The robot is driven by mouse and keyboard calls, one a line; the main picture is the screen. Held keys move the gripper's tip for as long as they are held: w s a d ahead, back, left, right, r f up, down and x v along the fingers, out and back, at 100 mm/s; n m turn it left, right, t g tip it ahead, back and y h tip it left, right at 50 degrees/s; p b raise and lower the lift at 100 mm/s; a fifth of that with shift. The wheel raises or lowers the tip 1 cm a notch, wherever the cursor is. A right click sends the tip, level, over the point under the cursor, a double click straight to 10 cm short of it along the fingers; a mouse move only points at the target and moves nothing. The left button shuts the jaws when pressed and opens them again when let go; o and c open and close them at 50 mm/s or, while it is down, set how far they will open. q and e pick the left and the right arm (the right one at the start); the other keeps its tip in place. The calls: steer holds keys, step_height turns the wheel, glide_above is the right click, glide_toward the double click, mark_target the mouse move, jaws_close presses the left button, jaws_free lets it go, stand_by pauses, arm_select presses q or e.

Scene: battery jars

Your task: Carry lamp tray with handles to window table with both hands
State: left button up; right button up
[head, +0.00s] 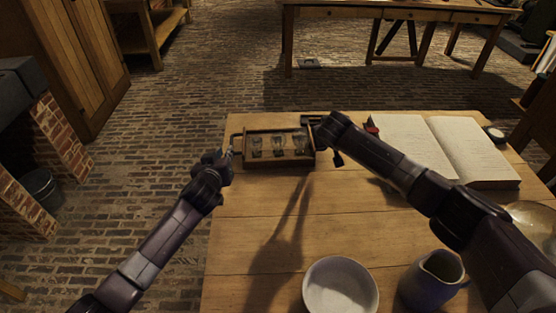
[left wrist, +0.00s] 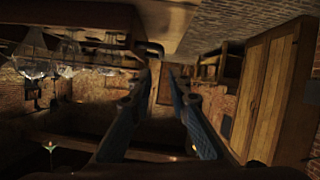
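The lamp tray (head: 282,161) is a shallow wooden tray at the far left corner of the near table, holding small glass pieces (head: 279,141). A dark handle (head: 235,143) sticks out at its left end. My left gripper (head: 228,154) is just off that end, close to the handle. In the left wrist view its fingers (left wrist: 160,70) are apart with nothing between them, and the tray (left wrist: 100,17) shows at the upper left with the handle (left wrist: 152,47) near the fingertips. My right gripper (head: 327,130) is at the tray's right end; its fingers are too dark to read.
The near table (head: 250,210) also holds an open book (head: 440,150), a white bowl (head: 340,288) and a dark jug (head: 430,280). Another wooden table (head: 390,12) stands across the brick floor (head: 200,80). A wooden cabinet (head: 75,60) is at the left.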

mark_target(231, 142)
arm_select(q)
steer(key=shift+f+b, duration=0.3)
steer(key=shift+f, duration=0.4)
arm_select(e)
steer(key=shift+f, duration=0.65)
arm_select(q)
steer(key=shift+r, duration=0.1)
steer(key=shift+w, duration=0.1)
